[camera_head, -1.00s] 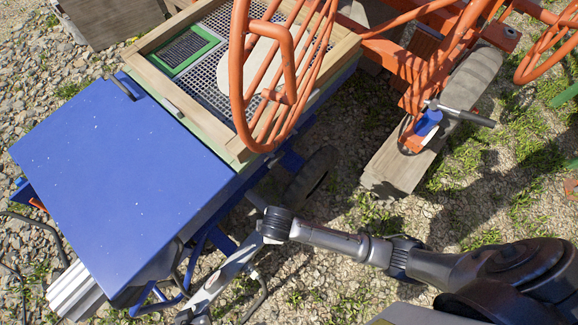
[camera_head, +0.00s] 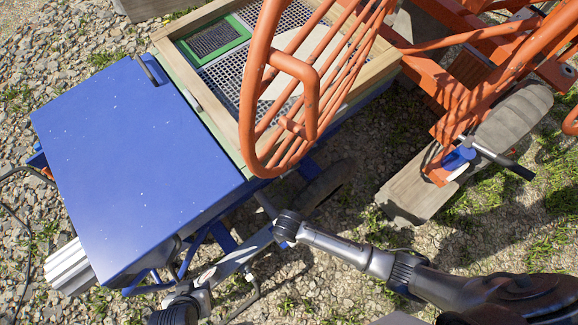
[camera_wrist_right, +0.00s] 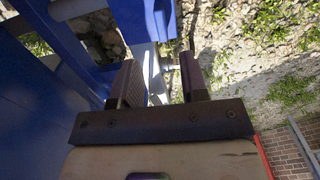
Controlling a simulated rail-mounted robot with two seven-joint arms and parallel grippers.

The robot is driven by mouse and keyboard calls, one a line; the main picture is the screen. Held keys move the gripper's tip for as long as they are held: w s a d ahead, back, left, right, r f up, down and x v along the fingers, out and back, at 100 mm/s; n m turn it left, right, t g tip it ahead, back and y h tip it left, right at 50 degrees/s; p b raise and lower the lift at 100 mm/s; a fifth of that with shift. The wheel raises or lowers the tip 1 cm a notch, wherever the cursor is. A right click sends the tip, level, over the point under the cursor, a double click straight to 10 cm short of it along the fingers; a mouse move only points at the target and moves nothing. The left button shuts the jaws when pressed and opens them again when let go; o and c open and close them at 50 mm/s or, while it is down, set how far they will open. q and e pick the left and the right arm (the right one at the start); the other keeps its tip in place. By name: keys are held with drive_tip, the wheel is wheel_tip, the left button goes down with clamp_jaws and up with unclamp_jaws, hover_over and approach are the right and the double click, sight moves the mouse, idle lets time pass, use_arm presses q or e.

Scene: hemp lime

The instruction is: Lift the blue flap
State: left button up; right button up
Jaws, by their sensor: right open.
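The blue flap (camera_head: 140,165) is a flat, speckled panel, lying closed on top of the blue machine at the left of the head view. A small dark handle (camera_head: 148,70) sits at its far edge. My right arm reaches in from the lower right, in front of the machine; its gripper's jaws cannot be made out in the head view. In the right wrist view my right gripper (camera_wrist_right: 160,80) is open and empty, its two dark fingers apart. Blue metalwork (camera_wrist_right: 147,25) shows beyond and between them; I cannot tell whether they touch it. My left gripper is not in view.
An orange tube guard (camera_head: 300,85) rises over a wooden-framed sieve box (camera_head: 215,105) beside the flap. An orange frame with a wheel (camera_head: 515,120) stands at the right on a wooden block (camera_head: 412,195). Dark hoses lie at the left. Gravel (camera_head: 330,270) covers the ground.

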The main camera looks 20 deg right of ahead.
wheel_tip(320, 180, down, 9)
drive_tip(key=b, duration=0.4)
drive_tip(key=shift+s, duration=0.1)
drive_tip(key=shift+f+b, duration=0.55)
drive_tip(key=shift+f, duration=0.35)
drive_tip(key=shift+c, duration=0.3)
drive_tip(key=c, duration=0.6)
clamp_jaws()
